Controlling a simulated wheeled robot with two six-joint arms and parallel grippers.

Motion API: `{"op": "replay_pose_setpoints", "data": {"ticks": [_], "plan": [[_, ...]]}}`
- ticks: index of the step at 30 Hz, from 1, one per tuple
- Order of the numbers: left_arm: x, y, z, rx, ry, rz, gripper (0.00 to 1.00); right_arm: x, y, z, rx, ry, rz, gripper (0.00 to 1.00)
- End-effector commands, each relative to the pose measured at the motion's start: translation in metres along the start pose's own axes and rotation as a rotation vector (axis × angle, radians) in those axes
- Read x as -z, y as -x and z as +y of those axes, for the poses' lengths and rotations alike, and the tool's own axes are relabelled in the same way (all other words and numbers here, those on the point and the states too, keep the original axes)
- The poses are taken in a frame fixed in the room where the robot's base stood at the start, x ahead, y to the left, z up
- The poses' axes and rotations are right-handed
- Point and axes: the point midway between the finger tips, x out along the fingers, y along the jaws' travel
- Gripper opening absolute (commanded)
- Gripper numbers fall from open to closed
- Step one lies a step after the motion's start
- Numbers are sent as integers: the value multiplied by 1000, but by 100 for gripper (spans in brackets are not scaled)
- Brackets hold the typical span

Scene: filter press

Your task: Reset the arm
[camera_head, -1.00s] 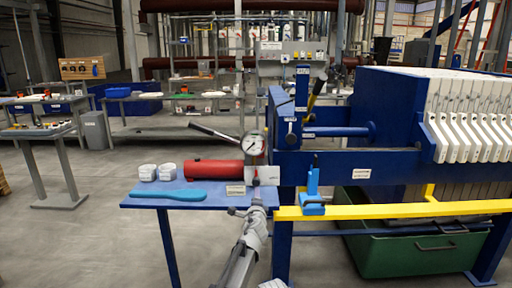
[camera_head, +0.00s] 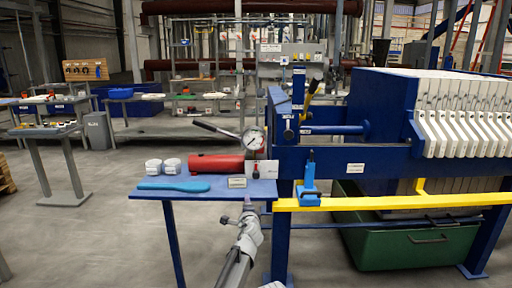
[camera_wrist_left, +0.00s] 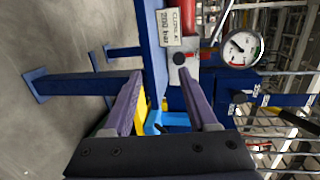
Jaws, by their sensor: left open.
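My left gripper (camera_head: 248,207) is in front of the blue bench (camera_head: 150,194), on an arm rising from the bottom of the head view. In the left wrist view its two purple fingers (camera_wrist_left: 158,73) are apart, with nothing held between them. The red hand-pump cylinder (camera_head: 213,163) lies on the bench, with its dark lever tilted up and a round gauge (camera_head: 253,140) at its right end. The gauge also shows in the left wrist view (camera_wrist_left: 241,48), right of the fingers. My right gripper is not in view.
Two white cups (camera_head: 153,167) and a light-blue paddle-shaped tool (camera_head: 173,184) lie on the bench. The blue filter press (camera_head: 380,105) with white plates (camera_head: 460,132), a yellow rail (camera_head: 385,202) and a green bin (camera_head: 395,248) fill the right. The floor at left front is clear.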

Motion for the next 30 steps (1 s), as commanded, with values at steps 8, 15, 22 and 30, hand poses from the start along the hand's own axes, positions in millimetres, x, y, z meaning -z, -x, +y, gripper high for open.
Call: {"op": "replay_pose_setpoints", "data": {"ticks": [8,15,22,30], "plan": [[-53,23,32,-114,190,-129,58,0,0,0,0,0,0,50],[-119,72,90,-303,481,-329,58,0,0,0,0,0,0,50],[-168,171,177,-612,881,-616,58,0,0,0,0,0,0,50],[-170,258,227,-877,1138,-820,58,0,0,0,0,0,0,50]]}}
